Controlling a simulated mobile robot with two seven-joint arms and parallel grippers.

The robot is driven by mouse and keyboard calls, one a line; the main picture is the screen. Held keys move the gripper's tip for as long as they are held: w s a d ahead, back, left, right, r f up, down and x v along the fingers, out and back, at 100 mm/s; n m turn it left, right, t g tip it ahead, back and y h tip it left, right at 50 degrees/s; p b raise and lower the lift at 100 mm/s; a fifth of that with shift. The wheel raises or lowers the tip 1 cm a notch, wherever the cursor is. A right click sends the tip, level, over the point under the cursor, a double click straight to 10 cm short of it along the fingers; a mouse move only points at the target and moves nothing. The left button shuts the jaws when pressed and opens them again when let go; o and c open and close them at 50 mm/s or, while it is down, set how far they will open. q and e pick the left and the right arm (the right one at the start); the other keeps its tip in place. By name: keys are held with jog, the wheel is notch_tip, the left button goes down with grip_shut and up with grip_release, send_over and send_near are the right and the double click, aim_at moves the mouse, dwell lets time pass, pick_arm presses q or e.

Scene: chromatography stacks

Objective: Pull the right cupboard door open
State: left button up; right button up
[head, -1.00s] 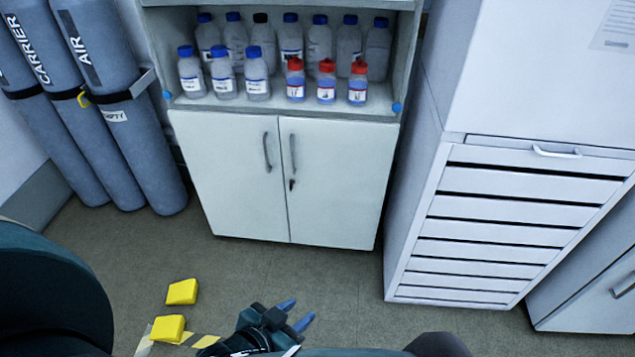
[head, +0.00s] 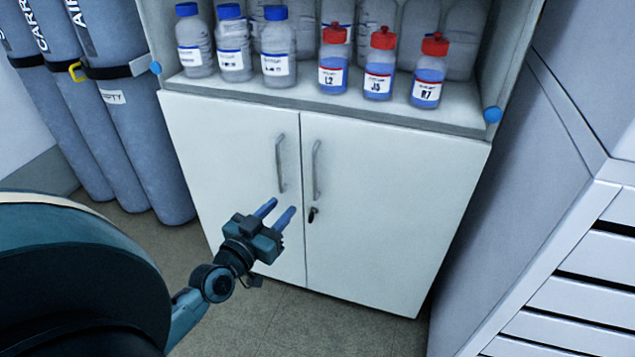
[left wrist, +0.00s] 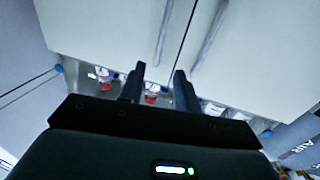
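The right cupboard door (head: 395,200) is white and shut, with a vertical grey bar handle (head: 316,170) near its left edge. A dark key (head: 313,215) sits in the lock below that handle. My left gripper (head: 281,208) is open and empty in front of the doors, below the handles, with blue fingers pointing up and right. In the left wrist view its two fingers (left wrist: 158,82) are apart. That view is upside down: the right door (left wrist: 100,30) is on the left, with its handle (left wrist: 163,30) beyond the fingers. My right gripper is out of view.
The left door (head: 225,150) is shut too, with its own handle (head: 280,165) close beside. Bottles with blue and red caps (head: 379,68) stand on the open shelf above. Gas cylinders (head: 135,125) stand left; a drawer cabinet (head: 570,300) stands right.

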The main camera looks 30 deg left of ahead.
pick_arm(q)
jog(key=w+b, duration=0.1)
jog(key=w, duration=1.2)
jog(key=shift+a, duration=0.3)
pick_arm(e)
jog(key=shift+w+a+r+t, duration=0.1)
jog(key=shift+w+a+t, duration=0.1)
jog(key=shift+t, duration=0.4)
pick_arm(q)
jog(key=shift+c, duration=0.2)
grip_shut()
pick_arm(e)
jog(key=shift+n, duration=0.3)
